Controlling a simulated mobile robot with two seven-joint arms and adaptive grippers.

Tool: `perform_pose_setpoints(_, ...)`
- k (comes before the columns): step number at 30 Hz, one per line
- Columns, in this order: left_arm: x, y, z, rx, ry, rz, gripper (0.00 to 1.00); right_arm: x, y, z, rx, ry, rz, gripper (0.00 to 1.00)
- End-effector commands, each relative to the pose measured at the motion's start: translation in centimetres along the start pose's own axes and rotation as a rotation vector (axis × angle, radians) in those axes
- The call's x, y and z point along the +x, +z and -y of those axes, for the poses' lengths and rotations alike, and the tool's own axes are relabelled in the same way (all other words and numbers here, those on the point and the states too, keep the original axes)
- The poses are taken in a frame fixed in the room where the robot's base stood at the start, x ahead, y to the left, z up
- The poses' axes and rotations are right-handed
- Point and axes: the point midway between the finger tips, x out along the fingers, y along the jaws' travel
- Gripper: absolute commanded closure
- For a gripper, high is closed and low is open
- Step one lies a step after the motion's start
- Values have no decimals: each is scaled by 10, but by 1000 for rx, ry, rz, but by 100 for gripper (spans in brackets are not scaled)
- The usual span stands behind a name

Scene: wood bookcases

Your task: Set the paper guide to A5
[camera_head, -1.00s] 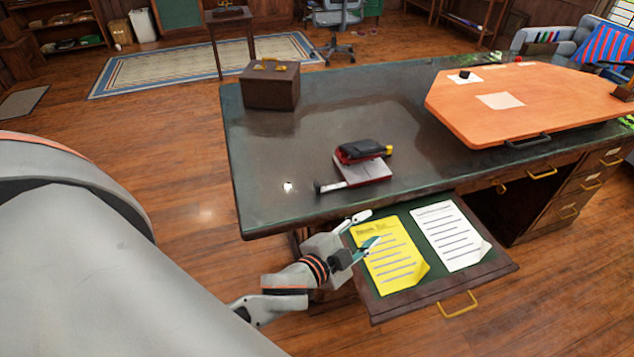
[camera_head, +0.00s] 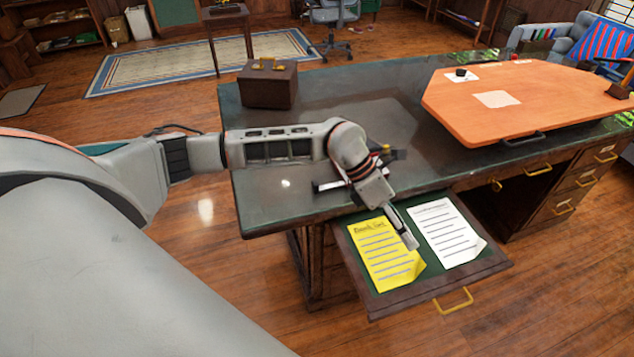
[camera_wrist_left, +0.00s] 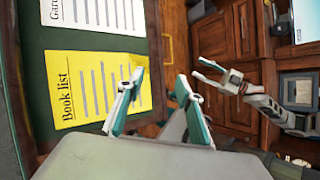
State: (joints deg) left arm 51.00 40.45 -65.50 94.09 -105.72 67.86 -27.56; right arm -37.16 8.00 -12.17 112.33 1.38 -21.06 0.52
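On the desk is a red and black punch-like device with a pale base and a thin bar (camera_head: 328,185). The bar may be its paper guide. My left arm now covers most of the device, and no size marks are readable. My left gripper (camera_head: 408,236) points down over the drawer papers, just in front of the device. In the left wrist view my left gripper (camera_wrist_left: 157,105) has its teal-padded fingers wide apart and nothing between them. My right gripper (camera_wrist_left: 205,80) also shows there, with spread fingers and empty; it is not visible in the head view.
The pulled-out drawer (camera_head: 385,303) sticks out in front, holding a yellow book list (camera_head: 380,250) and a white sheet (camera_head: 446,233). A brown box (camera_head: 268,88) stands at the desk's back left. An orange board (camera_head: 540,95) covers the right side. The desk's middle (camera_head: 360,95) is clear.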

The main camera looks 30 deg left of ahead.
Motion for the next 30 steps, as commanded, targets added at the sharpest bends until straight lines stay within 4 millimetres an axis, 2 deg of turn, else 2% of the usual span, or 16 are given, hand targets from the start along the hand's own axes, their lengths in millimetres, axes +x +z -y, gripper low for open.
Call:
perform_pose_setpoints(1, -27, -12, -35, 7, 96, -90, 64, 0, -1, 0, 0, 0, 0, 60)
perform_pose_setpoints(3, -65, -34, -77, -5, 216, -216, 64, -1, -1, 0, 0, 0, 0, 60)
perform_pose_setpoints(6, -122, -60, -123, -52, 362, -359, 64, -1, -2, 0, 0, 0, -1, 60)
perform_pose_setpoints(9, -170, -77, -150, -107, 467, -451, 64, -1, -3, 0, 0, 0, -1, 60)
perform_pose_setpoints(12, -199, -88, -163, -148, 526, -503, 64, -1, -3, 0, 0, 0, -2, 60)
perform_pose_setpoints(15, -208, -94, -168, -166, 548, -524, 64, -1, -3, 0, 0, 0, -2, 60)
perform_pose_setpoints(17, -206, -97, -170, -169, 549, -527, 64, -1, -3, 0, 0, 0, -2, 60)
perform_pose_setpoints(30, -160, -128, -197, -168, 546, -523, 64, -1, -3, 0, 0, 0, -2, 60)
